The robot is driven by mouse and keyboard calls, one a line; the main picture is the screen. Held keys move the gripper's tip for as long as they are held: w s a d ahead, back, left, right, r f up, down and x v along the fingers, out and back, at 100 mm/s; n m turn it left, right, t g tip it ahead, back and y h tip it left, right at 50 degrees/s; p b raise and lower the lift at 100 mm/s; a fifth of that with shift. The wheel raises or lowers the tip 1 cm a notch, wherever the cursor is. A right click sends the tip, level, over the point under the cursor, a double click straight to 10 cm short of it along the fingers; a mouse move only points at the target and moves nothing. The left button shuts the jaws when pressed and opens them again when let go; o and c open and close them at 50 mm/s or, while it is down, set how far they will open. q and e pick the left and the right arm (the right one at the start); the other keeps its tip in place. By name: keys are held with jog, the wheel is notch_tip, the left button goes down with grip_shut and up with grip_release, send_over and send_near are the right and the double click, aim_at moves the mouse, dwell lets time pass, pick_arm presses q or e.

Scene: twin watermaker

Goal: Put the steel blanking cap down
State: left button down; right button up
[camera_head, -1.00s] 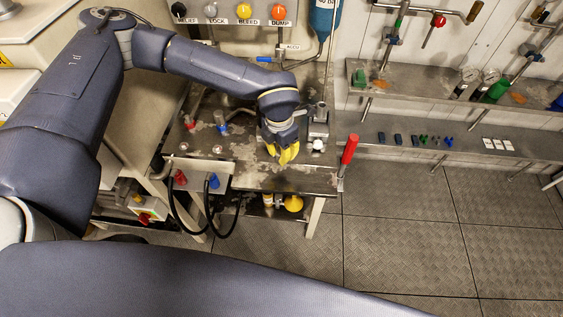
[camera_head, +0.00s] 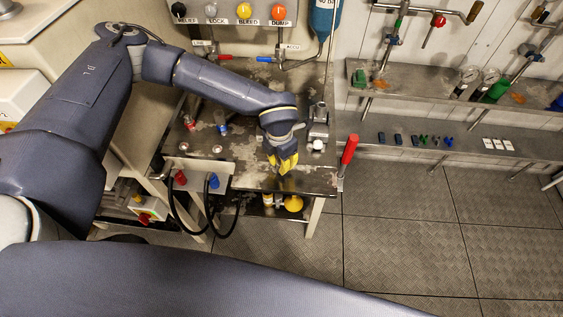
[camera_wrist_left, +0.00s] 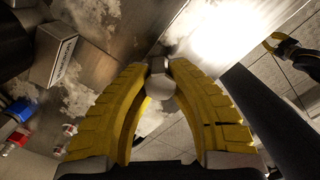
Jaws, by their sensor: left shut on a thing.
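My left gripper (camera_head: 283,168) is over the front part of the steel bench top (camera_head: 262,180) in the head view, its yellow fingers pointing down. In the left wrist view, the fingertips of the left gripper (camera_wrist_left: 158,72) are closed on a small grey metal piece with a rounded end, the steel blanking cap (camera_wrist_left: 160,87). The fingers hide the cap in the head view. I cannot tell whether the cap touches the bench.
A steel fitting (camera_head: 318,140) stands to the right of the gripper, with a red handle (camera_head: 348,148) at the bench's right edge. Red (camera_head: 189,122) and blue (camera_head: 222,128) fittings stand to the left. Small parts lie on the lower shelf (camera_head: 460,147).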

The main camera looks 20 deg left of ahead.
aim_at(280, 162)
pick_arm(q)
jog(key=shift+f, duration=0.15)
jog(key=c, duration=1.3)
grip_release()
notch_tip(280, 162, up, 12)
jog(key=shift+s+a+r, duration=0.15)
jog(key=shift+s+r, duration=0.1)
